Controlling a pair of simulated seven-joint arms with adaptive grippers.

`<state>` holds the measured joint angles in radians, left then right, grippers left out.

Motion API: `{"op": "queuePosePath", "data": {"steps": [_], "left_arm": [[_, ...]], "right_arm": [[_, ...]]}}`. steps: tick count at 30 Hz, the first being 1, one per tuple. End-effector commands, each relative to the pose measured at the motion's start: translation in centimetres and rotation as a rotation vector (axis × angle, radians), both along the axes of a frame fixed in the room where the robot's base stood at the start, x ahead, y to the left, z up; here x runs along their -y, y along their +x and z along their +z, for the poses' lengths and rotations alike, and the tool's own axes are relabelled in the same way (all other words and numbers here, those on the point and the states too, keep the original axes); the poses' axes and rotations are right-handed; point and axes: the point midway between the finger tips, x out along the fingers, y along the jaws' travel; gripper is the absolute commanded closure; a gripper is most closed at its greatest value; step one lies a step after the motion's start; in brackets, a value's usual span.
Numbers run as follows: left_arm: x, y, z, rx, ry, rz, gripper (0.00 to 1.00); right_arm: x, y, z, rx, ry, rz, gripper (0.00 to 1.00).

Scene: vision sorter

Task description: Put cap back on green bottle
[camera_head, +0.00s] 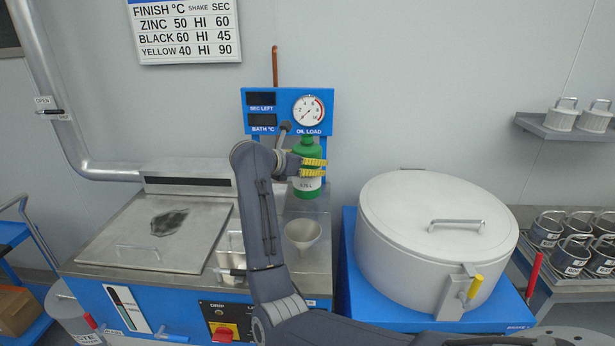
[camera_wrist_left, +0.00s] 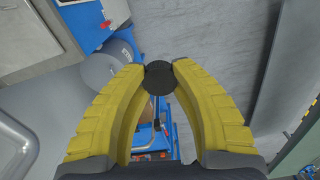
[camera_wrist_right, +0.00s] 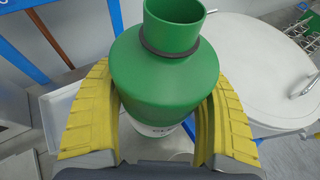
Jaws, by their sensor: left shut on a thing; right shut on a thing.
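The green bottle (camera_head: 309,148) has a white label and stands upright in the head view, in front of the blue gauge panel. My right gripper (camera_head: 313,168) is shut around its body with yellow fingers. The right wrist view shows the bottle (camera_wrist_right: 165,75) between both fingers, its neck open and bare, with a dark ring around the neck. My left gripper (camera_wrist_left: 163,69) shows only in the left wrist view. Its fingertips are shut on a small round black cap (camera_wrist_left: 159,79). The cap is away from the bottle, which is not in that view.
A white funnel (camera_head: 303,232) sits on the metal counter below the bottle. A large lidded drum (camera_head: 405,215) stands to the right. A flat metal lid (camera_head: 120,245) covers the counter's left. The gauge panel (camera_head: 262,126) is close behind the bottle. A grey bin (camera_wrist_left: 105,62) shows below the left gripper.

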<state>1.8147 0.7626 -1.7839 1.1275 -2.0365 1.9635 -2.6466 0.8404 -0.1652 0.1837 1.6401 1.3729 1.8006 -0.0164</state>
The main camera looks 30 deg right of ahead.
Motion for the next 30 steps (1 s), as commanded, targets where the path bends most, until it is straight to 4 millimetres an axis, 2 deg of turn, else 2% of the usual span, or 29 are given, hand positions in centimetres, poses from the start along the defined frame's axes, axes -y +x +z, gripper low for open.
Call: {"op": "queuePosePath", "data": {"steps": [6,19,20,30], "left_arm": [[0.0,0.0,0.0,0.000,0.000,0.000,0.88],[0.0,0.0,0.0,0.000,0.000,0.000,0.88],[0.0,0.0,0.0,0.000,0.000,0.000,0.88],[0.0,0.0,0.0,0.000,0.000,0.000,0.88]], "right_arm": [[0.0,0.0,1.4,0.001,-0.001,0.001,0.60],[0.0,0.0,1.7,0.000,-0.001,0.000,0.60],[0.0,0.0,1.7,0.000,-0.001,0.000,0.27],[0.0,0.0,1.7,0.000,-0.001,0.000,0.67]]}}
